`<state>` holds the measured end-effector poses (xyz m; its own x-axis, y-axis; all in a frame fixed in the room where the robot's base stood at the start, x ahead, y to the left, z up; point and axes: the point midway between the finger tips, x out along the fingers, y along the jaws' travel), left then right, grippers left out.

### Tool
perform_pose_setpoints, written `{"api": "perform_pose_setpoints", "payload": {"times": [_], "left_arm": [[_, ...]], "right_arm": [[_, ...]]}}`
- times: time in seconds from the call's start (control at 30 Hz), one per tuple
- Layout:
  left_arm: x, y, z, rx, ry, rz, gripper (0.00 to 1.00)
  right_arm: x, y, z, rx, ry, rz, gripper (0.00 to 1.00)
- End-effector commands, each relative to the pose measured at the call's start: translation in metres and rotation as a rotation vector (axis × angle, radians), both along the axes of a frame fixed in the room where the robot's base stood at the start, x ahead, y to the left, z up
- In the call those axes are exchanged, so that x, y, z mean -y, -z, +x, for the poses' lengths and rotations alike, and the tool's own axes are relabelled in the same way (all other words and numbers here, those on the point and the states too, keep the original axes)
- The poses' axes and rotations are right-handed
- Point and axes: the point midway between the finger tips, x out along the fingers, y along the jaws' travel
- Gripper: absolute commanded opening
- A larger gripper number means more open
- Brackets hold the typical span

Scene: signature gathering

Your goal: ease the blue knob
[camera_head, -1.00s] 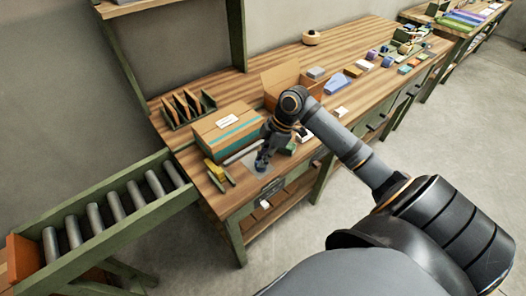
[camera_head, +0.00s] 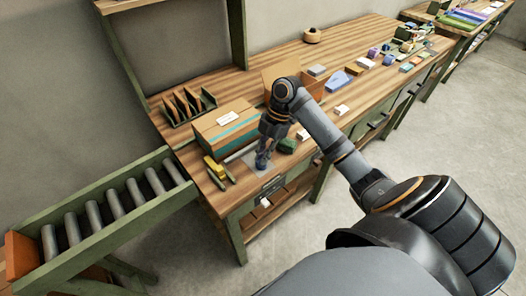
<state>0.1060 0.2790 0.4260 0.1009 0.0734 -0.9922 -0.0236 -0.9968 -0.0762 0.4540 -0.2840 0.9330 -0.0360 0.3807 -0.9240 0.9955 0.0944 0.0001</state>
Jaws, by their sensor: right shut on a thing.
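My right gripper (camera_head: 262,160) points down at the near-left part of the workbench (camera_head: 190,158), beside the cardboard box with a teal stripe. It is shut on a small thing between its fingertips. The tips look bluish, but the thing is too small and too covered by the fingers to make out its shape. I cannot pick out the blue knob clearly on its own. A pale grey flat patch lies under the gripper. My left gripper is not in view.
The cardboard box (camera_head: 226,128) stands just left of my right gripper, with a pale rod in front of it. A yellow tool (camera_head: 214,168) lies near the left corner. A dark green block (camera_head: 287,146) is to the right. A roller conveyor (camera_head: 93,215) adjoins the bench.

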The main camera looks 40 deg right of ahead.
Motion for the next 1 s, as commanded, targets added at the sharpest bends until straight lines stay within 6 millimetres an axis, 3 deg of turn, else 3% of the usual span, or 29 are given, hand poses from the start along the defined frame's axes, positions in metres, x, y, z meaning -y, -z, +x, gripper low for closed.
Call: {"api": "perform_pose_setpoints", "payload": {"times": [0.23, 0.27, 0.4, 0.73, 1.0], "left_arm": [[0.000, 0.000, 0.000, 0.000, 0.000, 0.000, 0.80], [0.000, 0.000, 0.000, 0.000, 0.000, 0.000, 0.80], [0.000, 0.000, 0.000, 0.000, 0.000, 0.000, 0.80], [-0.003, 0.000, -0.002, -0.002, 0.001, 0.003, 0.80], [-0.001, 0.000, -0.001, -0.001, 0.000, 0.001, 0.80]], "right_arm": [[0.000, 0.001, 0.000, -0.001, 0.000, 0.000, 0.00], [0.000, 0.001, 0.000, -0.001, 0.000, 0.000, 0.15], [0.000, 0.001, 0.000, -0.001, 0.000, 0.000, 0.34], [0.002, -0.003, 0.000, 0.001, 0.001, -0.002, 0.34], [0.020, -0.047, 0.002, 0.002, 0.002, -0.003, 0.34]]}}
